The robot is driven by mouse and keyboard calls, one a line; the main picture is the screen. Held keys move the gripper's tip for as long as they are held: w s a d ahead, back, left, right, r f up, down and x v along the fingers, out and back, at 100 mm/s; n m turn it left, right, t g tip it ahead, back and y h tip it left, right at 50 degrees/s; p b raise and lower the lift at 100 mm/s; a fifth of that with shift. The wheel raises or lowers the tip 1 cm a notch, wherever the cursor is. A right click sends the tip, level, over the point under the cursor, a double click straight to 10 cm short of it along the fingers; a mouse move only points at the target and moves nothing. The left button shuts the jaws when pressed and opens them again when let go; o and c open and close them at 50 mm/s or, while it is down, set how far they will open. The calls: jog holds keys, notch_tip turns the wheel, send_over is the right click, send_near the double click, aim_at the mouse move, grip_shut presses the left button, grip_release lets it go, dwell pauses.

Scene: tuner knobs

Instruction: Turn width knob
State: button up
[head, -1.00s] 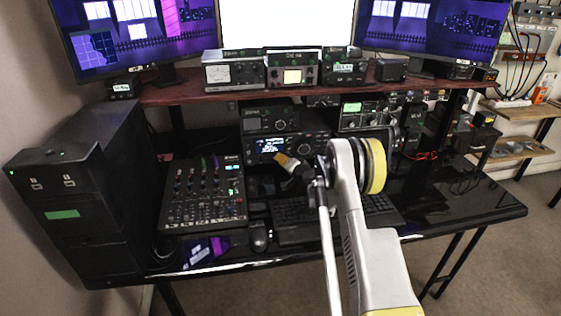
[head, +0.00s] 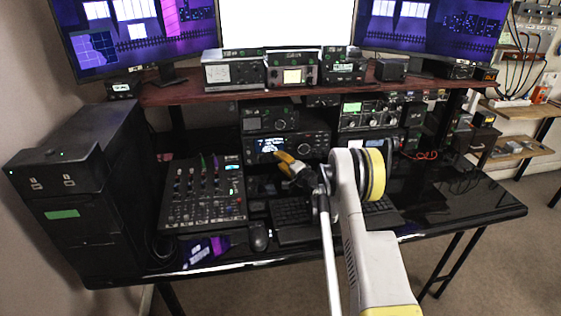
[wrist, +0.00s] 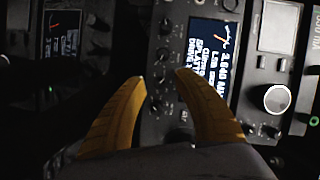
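My gripper (head: 280,160) is in front of the radio (head: 315,142) with the lit display, in the middle of the desk in the head view. In the wrist view my gripper (wrist: 160,77) is open, its two yellow fingers apart. A column of small dark knobs (wrist: 162,55) on the radio's front runs between and beyond the fingertips, beside the display (wrist: 208,62). I cannot read which one is the width knob, and whether the fingers touch any knob is unclear. A large silver knob (wrist: 278,98) is right of the fingers.
A mixer (head: 203,192) lies left of my arm and a keyboard (head: 290,213) lies below it. Another radio unit (head: 268,118) sits on top of the lit one. A red-brown shelf (head: 190,92) overhangs the radios.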

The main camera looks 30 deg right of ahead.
jog(key=s, duration=0.4)
jog(key=s+r, duration=0.1)
jog(key=s, duration=0.3)
jog(key=s+d, duration=0.1)
jog(key=s, duration=0.3)
jog(key=shift+d+r, duration=0.1)
jog(key=shift+r, duration=0.1)
jog(key=p, duration=0.1)
jog(key=w+r+n+p, duration=0.1)
jog(key=p, duration=0.1)
jog(key=shift+a+r+n+g+h, duration=0.15)
jog(key=shift+a+n+g+h, duration=0.15)
jog(key=shift+g, duration=0.1)
jog(key=shift+w+r+n+p, duration=0.15)
jog(key=shift+w+n+p, duration=0.15)
jog(key=shift+n+p, duration=0.15)
jog(key=shift+w, duration=0.2)
jog(key=shift+g, duration=0.3)
jog(key=b+x, duration=0.1)
jog(key=x, duration=0.2)
jog(key=b+x, duration=0.1)
jog(key=x, duration=0.2)
jog(key=b+x, duration=0.1)
jog(key=x, duration=0.2)
jog(key=shift+w+d+f+b, duration=0.1)
jog(key=shift+w+f+b, duration=0.25)
jog(key=shift+f, duration=0.1)
jog(key=shift+w, duration=0.4)
